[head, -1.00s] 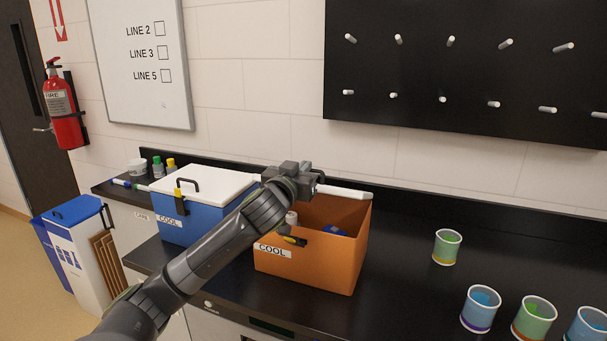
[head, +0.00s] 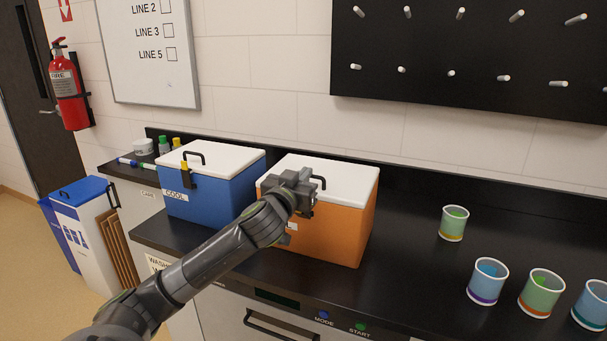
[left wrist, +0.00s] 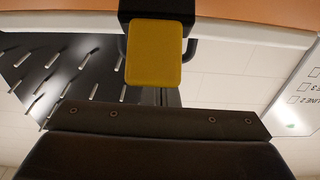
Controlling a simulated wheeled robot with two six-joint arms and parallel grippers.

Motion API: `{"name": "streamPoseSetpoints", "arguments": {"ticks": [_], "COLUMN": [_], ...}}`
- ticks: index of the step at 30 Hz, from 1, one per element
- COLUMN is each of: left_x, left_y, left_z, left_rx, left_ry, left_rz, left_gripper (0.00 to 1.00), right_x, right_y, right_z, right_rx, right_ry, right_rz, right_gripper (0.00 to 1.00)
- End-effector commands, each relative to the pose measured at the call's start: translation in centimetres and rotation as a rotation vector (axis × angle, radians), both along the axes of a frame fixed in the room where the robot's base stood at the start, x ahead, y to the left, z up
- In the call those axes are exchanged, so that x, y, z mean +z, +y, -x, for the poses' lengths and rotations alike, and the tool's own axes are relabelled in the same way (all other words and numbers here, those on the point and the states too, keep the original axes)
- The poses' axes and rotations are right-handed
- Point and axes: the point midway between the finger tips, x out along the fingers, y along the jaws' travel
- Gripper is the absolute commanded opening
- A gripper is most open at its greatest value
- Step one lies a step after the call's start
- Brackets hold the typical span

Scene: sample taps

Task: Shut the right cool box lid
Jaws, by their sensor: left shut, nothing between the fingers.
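The right cool box (head: 345,225) is orange, and its white lid (head: 345,175) lies flat across its top, with no gap that I can see. A black handle (head: 318,182) stands on the lid, partly behind my gripper. My left gripper (head: 308,198) is shut and empty at the lid's front edge, hiding part of the box front and label. Whether it touches the lid is unclear. In the left wrist view, a yellow latch tab (left wrist: 154,53) on a black mount is close in front of the gripper. My right gripper is out of view.
A blue cool box (head: 205,195) with its white lid down stands just to the left. Several coloured cups (head: 454,223) stand on the black counter at the right. A pegboard (head: 470,60) hangs behind. The counter between the orange box and the cups is clear.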

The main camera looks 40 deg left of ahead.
Motion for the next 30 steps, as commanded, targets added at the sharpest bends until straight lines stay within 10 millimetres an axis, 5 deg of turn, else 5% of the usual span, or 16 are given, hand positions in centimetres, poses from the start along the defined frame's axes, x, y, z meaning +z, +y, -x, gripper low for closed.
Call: {"name": "streamPoseSetpoints", "arguments": {"ticks": [1, 16, 30], "left_x": [-1.5, -1.7, -1.6], "left_y": [0.2, 0.0, -2.7], "left_z": [0.1, 1.2, 9.4], "left_rx": [0.006, 0.008, 0.007], "left_ry": [0.028, 0.029, 0.021], "left_rz": [0.023, 0.019, 0.010], "left_gripper": [0.00, 0.00, 0.00], "right_x": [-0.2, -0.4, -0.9], "right_y": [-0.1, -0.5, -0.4], "right_z": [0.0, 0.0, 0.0], "right_rx": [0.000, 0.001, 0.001], "right_ry": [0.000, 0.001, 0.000], "right_rz": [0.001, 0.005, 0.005], "right_gripper": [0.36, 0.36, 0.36]}}
